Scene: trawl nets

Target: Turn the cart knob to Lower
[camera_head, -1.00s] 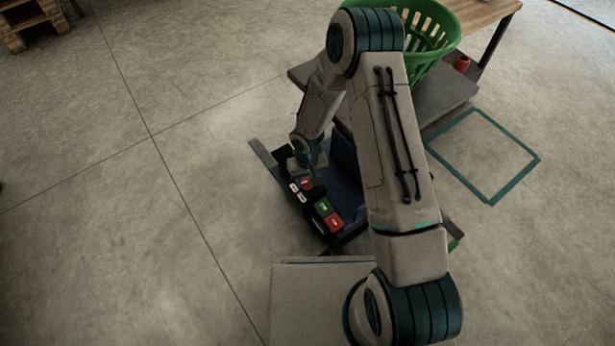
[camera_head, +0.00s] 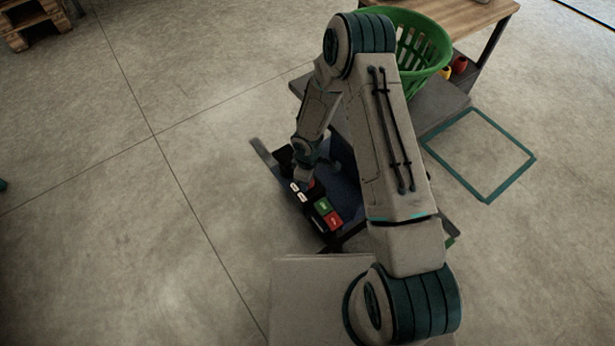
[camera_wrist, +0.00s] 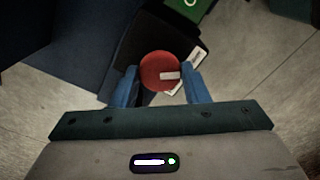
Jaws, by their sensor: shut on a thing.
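The cart (camera_head: 344,186) is dark blue and stands on the floor left of my arm, partly hidden by it. Its black control panel has a green button (camera_head: 322,206), a red button (camera_head: 333,219) and small white labels (camera_head: 299,192). The red round knob (camera_wrist: 160,71) with a white pointer mark sits on the panel in the wrist view. My gripper (camera_wrist: 161,84) has its blue fingers on either side of the knob and is shut on it. The pointer mark points right. The label beside the knob is partly covered by a finger, and its words cannot be read.
A green basket (camera_head: 427,43) stands on a grey platform (camera_head: 441,107) behind my arm, near a wooden-topped table (camera_head: 478,16). A teal square outline (camera_head: 527,160) is on the floor at right. A pallet (camera_head: 35,20) lies far left. Open floor spreads to the left.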

